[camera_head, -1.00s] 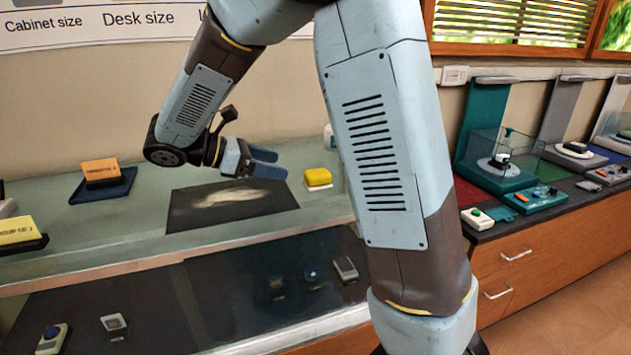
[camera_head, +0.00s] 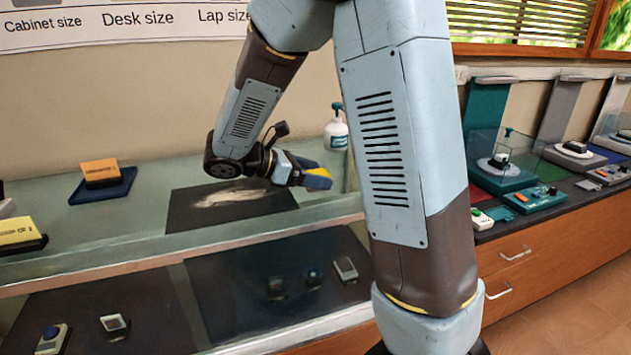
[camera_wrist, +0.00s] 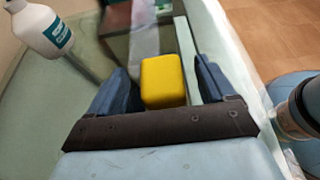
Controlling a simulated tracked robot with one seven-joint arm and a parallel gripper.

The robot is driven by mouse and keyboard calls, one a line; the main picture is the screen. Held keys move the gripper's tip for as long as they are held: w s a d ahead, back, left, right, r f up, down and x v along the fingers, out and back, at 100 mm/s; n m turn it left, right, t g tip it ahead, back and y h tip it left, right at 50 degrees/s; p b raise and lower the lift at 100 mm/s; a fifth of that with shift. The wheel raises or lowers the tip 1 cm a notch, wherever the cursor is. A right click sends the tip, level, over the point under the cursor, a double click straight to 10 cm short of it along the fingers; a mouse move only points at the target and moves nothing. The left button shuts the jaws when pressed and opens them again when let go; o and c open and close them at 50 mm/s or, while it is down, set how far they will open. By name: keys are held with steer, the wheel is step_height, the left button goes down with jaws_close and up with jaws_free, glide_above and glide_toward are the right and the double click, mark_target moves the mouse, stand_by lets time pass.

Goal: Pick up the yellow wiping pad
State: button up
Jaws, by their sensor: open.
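The yellow wiping pad (camera_wrist: 163,82) is a small rounded yellow block. In the wrist view it lies between the two blue fingers of my gripper (camera_wrist: 160,88), with a visible gap on each side. In the head view the pad (camera_head: 318,182) shows partly behind my gripper (camera_head: 312,174), which is low over the glass counter at the right edge of a dark mat. My gripper is open around the pad. The pad's underside and the white base seen under it earlier are hidden.
A white bottle with a teal pump (camera_head: 336,132) stands behind the pad; it shows at upper left in the wrist view (camera_wrist: 42,30). The dark mat (camera_head: 185,215) with pale powder lies left. An orange block (camera_head: 101,171) sits on a blue tray farther left.

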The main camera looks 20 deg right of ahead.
steer(key=x, duration=0.3)
steer(key=shift+r, duration=0.1)
steer(key=shift+a, duration=0.1)
steer(key=c, duration=1.1)
steer(key=shift+r, duration=0.1)
